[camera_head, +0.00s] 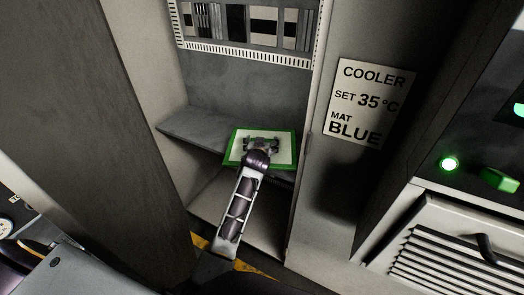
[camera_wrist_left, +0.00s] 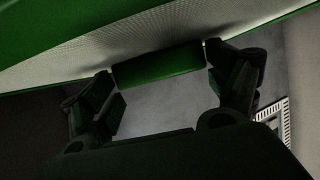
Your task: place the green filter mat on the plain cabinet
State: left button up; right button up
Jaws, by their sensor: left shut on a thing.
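The green filter mat (camera_head: 285,153) is a flat white panel in a green frame. My left gripper (camera_head: 262,144) is shut on it, and the mat is at the front of the grey shelf inside an open cabinet (camera_head: 239,89). I cannot tell whether the mat touches the shelf. In the left wrist view the fingers (camera_wrist_left: 163,75) are at both ends of a green bar (camera_wrist_left: 157,66) on the mat, whose pale mesh (camera_wrist_left: 70,70) fills the upper part. My right gripper is not in view. I cannot tell whether this cabinet is the plain one.
A slotted electronics rack (camera_head: 245,28) is above the shelf. A sign (camera_head: 369,102) right of the opening reads COOLER SET 35°C MAT BLUE. A grey shelf (camera_head: 200,126) has free room left of the mat.

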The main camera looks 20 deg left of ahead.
pick_arm(q)
jog(key=shift+f, duration=0.25)
jog(key=shift+f, duration=1.45)
jog(key=shift+w+f, duration=0.2)
jog(key=shift+f, duration=0.25)
jog(key=shift+f, duration=0.2)
jog(key=o, duration=0.9)
jog(key=shift+c, duration=0.2)
jog(key=shift+r+p, duration=0.2)
jog(key=shift+p, duration=0.1)
